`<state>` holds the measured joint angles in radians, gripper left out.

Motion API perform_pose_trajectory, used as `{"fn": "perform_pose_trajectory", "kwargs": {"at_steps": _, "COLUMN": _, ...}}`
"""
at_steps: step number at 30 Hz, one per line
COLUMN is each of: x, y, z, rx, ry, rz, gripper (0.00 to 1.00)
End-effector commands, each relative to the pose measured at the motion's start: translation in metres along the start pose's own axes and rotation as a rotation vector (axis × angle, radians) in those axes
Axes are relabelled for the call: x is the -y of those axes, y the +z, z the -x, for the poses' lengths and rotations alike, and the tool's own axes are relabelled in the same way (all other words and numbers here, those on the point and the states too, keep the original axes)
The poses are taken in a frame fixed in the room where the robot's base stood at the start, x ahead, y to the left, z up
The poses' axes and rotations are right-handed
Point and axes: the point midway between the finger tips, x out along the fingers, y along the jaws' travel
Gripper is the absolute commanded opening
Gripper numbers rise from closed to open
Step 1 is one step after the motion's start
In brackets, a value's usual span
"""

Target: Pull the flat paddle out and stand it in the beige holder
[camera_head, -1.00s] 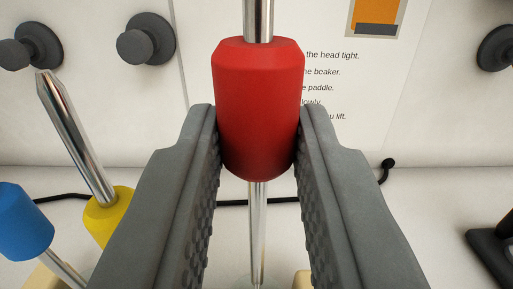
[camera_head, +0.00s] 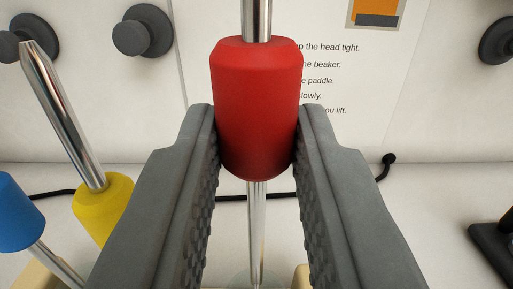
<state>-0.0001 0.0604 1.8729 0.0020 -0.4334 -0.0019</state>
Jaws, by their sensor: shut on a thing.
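My gripper (camera_head: 257,150) is shut on a red grip (camera_head: 257,105) in the middle of the view. A metal shaft (camera_head: 256,225) runs through the red grip, above and below it, and stands upright. The shaft's lower end is at the bottom of the picture, so I cannot tell whether a flat paddle is on it. Beige pieces (camera_head: 302,279) show at the bottom edge, perhaps parts of the holder; most of it is hidden or out of view.
At the left stand a tilted metal rod with a yellow grip (camera_head: 103,205) and a blue grip (camera_head: 18,212) on another rod. Dark knobs (camera_head: 143,30) are on the back wall beside a printed sheet (camera_head: 345,130). A black cable (camera_head: 384,168) runs behind. A dark object (camera_head: 492,250) stands at the right.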

Motion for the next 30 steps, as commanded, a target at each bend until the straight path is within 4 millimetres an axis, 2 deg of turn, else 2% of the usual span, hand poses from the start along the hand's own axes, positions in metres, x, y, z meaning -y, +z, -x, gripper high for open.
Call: {"fn": "perform_pose_trajectory", "kwargs": {"at_steps": 30, "x": 0.0, "y": 0.02, "z": 0.002, "rx": -0.001, "ry": 0.0, "rz": 0.0, "gripper": 0.0}}
